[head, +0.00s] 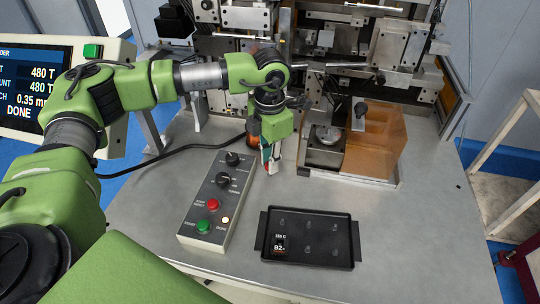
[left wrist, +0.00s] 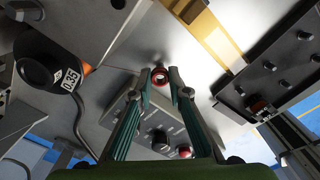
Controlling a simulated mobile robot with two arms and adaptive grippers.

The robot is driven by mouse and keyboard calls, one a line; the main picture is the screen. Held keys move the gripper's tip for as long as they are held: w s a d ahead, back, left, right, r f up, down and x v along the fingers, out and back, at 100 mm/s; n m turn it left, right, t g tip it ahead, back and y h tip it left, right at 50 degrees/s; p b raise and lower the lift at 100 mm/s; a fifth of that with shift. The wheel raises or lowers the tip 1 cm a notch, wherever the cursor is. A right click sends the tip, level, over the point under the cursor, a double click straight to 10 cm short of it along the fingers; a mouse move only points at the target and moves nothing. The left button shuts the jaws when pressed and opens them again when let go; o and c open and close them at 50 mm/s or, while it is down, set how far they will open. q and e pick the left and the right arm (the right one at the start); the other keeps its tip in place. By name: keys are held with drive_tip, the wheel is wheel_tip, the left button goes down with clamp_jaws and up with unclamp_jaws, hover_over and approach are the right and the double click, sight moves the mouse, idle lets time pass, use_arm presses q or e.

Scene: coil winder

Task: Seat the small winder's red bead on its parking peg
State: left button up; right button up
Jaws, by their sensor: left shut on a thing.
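My left gripper (head: 271,165) points down above the table, just behind the grey control box's right edge. In the left wrist view my left gripper (left wrist: 161,88) is shut on the bead. The bead is too small to make out clearly in the head view. The small winder's parking peg cannot be told for sure in either view. My right gripper is not in view.
The grey control box (head: 217,190) has knobs and red and green buttons. A black tray (head: 349,248) with several small pegs lies at the front. An amber block (head: 385,145) stands behind it. A black spool marked 0.35 (left wrist: 45,60) is near the gripper. The table's right side is clear.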

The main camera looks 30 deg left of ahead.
use_arm(q)
drive_tip(key=shift+f, duration=0.3)
drive_tip(key=shift+f, duration=0.15)
idle(0.3)
drive_tip(key=shift+f+b, duration=0.5)
drive_tip(key=shift+b, duration=0.15)
drive_tip(key=shift+r, duration=0.1)
drive_tip(key=shift+r, duration=0.15)
drive_tip(key=shift+r+p, duration=0.35)
drive_tip(key=shift+r, duration=0.15)
drive_tip(key=shift+f, duration=0.25)
drive_tip(key=shift+f+b, duration=0.35)
drive_tip(key=shift+b, duration=0.15)
drive_tip(key=shift+s+d+f, duration=0.1)
drive_tip(key=shift+f, duration=0.1)
